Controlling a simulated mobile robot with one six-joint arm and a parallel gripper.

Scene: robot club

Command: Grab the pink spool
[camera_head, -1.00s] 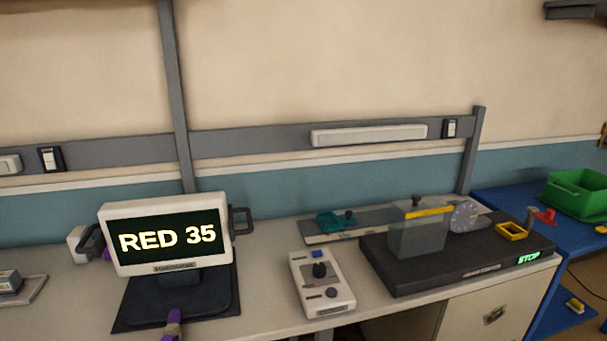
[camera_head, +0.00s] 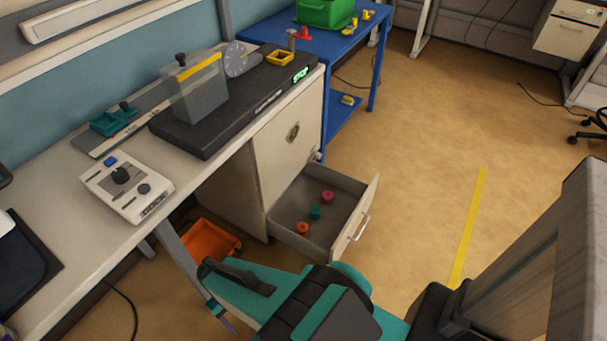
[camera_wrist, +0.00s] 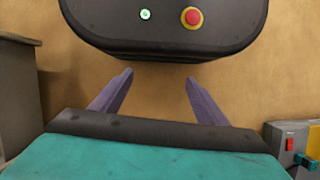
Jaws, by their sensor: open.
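The pink spool (camera_head: 328,197) sits in an open drawer (camera_head: 280,212) under the bench, toward the drawer's far end in the head view. A teal spool (camera_head: 315,212) and an orange spool (camera_head: 302,228) sit in the same drawer, in a row with it. My gripper (camera_wrist: 158,80) shows in the wrist view as two purple fingers, spread apart with nothing between them. It points at my own base and the floor. The wrist view shows no spool. In the head view my teal arm is in front, below the drawer.
The drawer front (camera_head: 357,222) stands out over the floor. An orange bin (camera_head: 208,241) lies under the bench, left of the cabinet. A blue table (camera_head: 335,55) with a green crate (camera_head: 325,11) stands beyond. The floor to the right of the drawer, around a yellow line (camera_head: 468,228), is clear.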

